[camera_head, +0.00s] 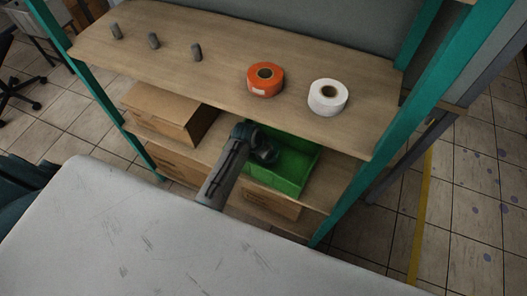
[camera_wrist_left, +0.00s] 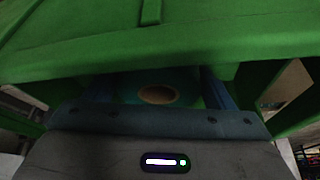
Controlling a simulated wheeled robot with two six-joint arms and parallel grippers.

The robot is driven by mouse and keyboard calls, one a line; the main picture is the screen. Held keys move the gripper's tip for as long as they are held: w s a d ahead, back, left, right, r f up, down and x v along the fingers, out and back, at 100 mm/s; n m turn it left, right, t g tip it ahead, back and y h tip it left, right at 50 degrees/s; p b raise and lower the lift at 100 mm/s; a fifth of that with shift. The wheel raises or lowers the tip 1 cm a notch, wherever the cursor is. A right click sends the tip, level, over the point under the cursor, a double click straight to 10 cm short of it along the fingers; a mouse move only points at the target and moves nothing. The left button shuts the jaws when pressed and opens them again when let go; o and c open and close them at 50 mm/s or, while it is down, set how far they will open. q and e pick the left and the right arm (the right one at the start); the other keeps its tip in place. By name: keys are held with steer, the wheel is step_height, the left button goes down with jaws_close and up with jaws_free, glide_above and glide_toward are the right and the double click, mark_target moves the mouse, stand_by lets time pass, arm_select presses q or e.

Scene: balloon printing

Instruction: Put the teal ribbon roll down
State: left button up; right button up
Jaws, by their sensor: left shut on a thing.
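The teal ribbon roll (camera_wrist_left: 130,82) shows in the left wrist view as a dark teal disc with a brown core hole. My left gripper (camera_wrist_left: 160,88) is shut on it, with a dark blue finger at each side. In the head view my left arm reaches to the green bin (camera_head: 300,160) on the lower shelf, and its wrist is over the bin's left part. The roll and fingertips are hidden there. The green bin (camera_wrist_left: 150,50) fills the upper part of the wrist view, close to the roll. I cannot tell whether the roll touches it. My right gripper is not in view.
An orange roll (camera_head: 265,80) and a white roll (camera_head: 328,97) lie on the upper shelf (camera_head: 215,75), above the bin. Several grey pegs stand at its left. A cardboard box (camera_head: 165,113) is left of the bin. A teal post (camera_head: 365,150) stands at the right.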

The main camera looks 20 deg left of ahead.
arm_select(q)
steer(key=shift+f, duration=0.1)
steer(key=shift+f, duration=0.4)
steer(key=shift+f, duration=0.1)
steer(key=o, duration=1)
steer(key=shift+o, duration=0.2)
steer(key=shift+r, duration=0.35)
steer(key=v, duration=0.8)
